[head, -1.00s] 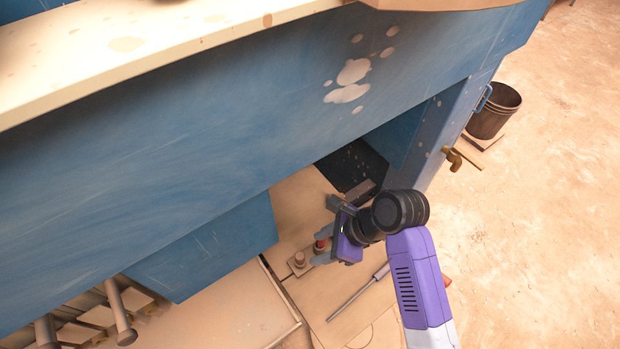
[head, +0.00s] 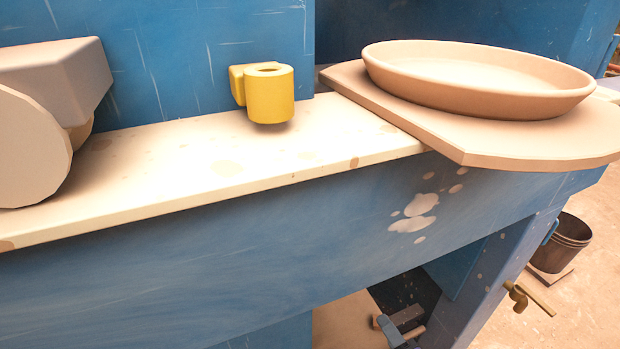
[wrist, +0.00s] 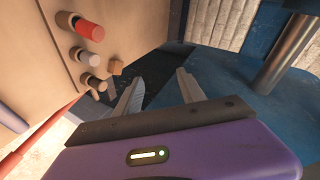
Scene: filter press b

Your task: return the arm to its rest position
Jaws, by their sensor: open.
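My gripper (wrist: 160,82) shows in the wrist view with its two grey fingers spread apart and nothing between them. Its purple body with a small lit indicator fills the bottom of that view. In the head view, a grey-blue piece (head: 388,329) at the bottom edge, below the blue beam, may be part of my gripper; the rest of my arm is out of that frame. In the wrist view, a beige panel (wrist: 45,50) with a red button (wrist: 88,28) and other knobs is left of the fingers, apart from them.
The blue beam (head: 200,255) and its cream ledge (head: 215,165) lie above the low space. A yellow cup-like holder (head: 270,95) and a round shallow pan (head: 470,80) sit higher up. A brass tap (head: 520,298) and a bucket (head: 560,243) are at right. A metal post (wrist: 288,50) stands right of my fingers.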

